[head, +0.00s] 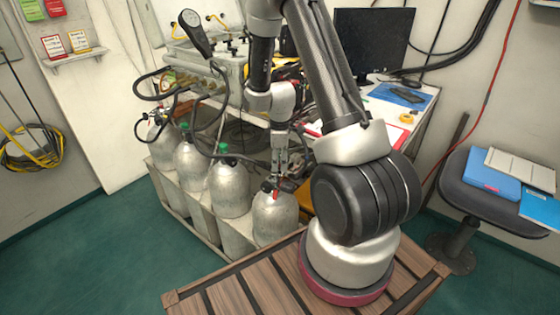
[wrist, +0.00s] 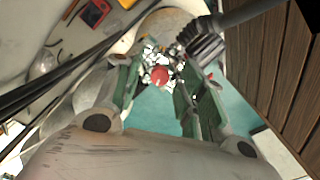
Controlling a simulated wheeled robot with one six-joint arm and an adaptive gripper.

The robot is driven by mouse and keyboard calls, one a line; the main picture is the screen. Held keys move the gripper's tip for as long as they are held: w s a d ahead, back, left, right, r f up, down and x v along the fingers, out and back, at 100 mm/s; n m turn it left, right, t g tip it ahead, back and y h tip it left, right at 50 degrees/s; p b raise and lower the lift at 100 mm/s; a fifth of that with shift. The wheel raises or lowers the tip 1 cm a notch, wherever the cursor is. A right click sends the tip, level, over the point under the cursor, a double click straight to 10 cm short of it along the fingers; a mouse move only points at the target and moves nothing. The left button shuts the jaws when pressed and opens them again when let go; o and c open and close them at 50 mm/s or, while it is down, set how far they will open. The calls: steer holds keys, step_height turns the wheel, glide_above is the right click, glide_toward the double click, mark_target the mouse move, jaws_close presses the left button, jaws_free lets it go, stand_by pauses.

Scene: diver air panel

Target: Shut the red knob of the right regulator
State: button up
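The red knob (wrist: 159,75) shows in the wrist view as a round red cap on a metal valve, framed by my gripper's fingers. In the head view, a small red part (head: 275,196) shows on the valve of the rightmost silver cylinder (head: 275,220). My gripper (head: 280,172) points down just above that valve. In the wrist view, my gripper (wrist: 157,84) has its green-padded fingers apart, one on each side of the knob. I cannot tell whether either finger touches it. A black ribbed fitting (wrist: 203,45) sits beside the knob.
Several silver cylinders with green knobs stand left in a rack (head: 205,225). Black hoses run from the grey panel box (head: 235,70) to them. A slatted wooden crate (head: 245,295) is in front. A stool (head: 490,185) with folders is right. The green floor is clear at left.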

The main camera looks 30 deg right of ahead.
jaws_close()
steer(key=shift+m, duration=0.3)
steer(key=m, duration=2)
steer(key=shift+m, duration=0.3)
stand_by(0.3)
